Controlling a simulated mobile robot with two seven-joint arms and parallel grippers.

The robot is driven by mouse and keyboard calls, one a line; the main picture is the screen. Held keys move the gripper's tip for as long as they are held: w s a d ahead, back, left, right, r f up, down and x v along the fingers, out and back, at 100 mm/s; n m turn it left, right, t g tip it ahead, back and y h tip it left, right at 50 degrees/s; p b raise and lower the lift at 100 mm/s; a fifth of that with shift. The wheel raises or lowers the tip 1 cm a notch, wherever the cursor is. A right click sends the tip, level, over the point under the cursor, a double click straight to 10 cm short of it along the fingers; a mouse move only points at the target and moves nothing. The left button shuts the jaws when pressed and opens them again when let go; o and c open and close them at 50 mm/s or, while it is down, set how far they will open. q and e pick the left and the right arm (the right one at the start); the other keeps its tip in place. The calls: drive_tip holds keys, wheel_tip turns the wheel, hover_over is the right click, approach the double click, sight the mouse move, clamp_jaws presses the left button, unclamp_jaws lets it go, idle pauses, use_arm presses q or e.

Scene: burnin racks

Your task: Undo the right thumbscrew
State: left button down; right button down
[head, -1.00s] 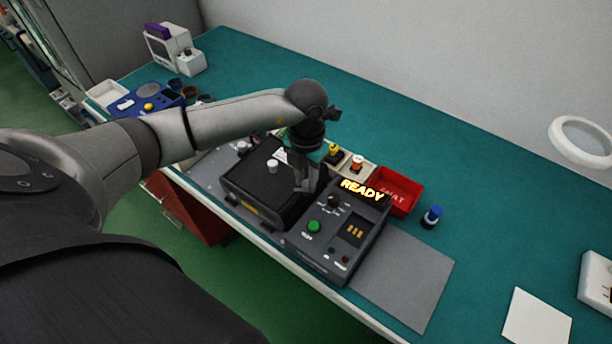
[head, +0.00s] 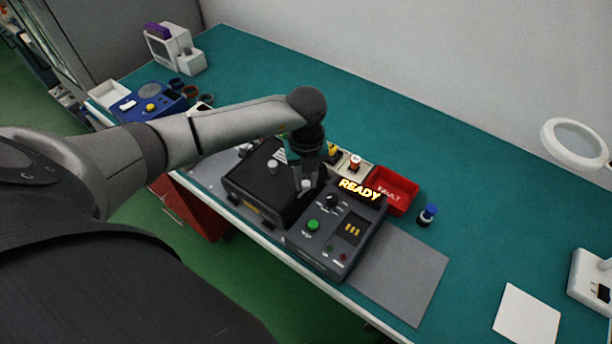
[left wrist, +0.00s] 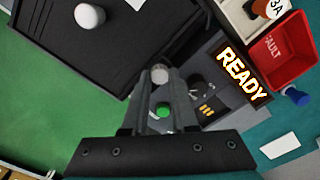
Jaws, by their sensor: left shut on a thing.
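The black lidded unit (head: 243,184) stands on the bench with two pale round thumbscrews on its top. The left thumbscrew (head: 272,166) stands free; it also shows in the left wrist view (left wrist: 90,15). My left gripper (head: 306,187) points down over the right side of the unit. In the left wrist view its fingers (left wrist: 160,80) are shut on the right thumbscrew (left wrist: 160,73), whose pale top shows between the fingertips. My right gripper is in neither view.
A control box (head: 318,245) with a lit READY sign (head: 360,190) and green button stands right of the unit. Behind it is a red FAULT bin (head: 398,178). A blue-capped bottle (head: 428,214) and grey mat (head: 395,280) lie further right.

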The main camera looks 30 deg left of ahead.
sight(306, 184)
use_arm(q)
drive_tip(key=shift+w+n, duration=0.1)
drive_tip(key=shift+n, duration=0.4)
drive_tip(key=c, duration=0.7)
unclamp_jaws()
wheel_tip(306, 184, up, 15)
drive_tip(key=shift+r, duration=0.15)
idle(0.4)
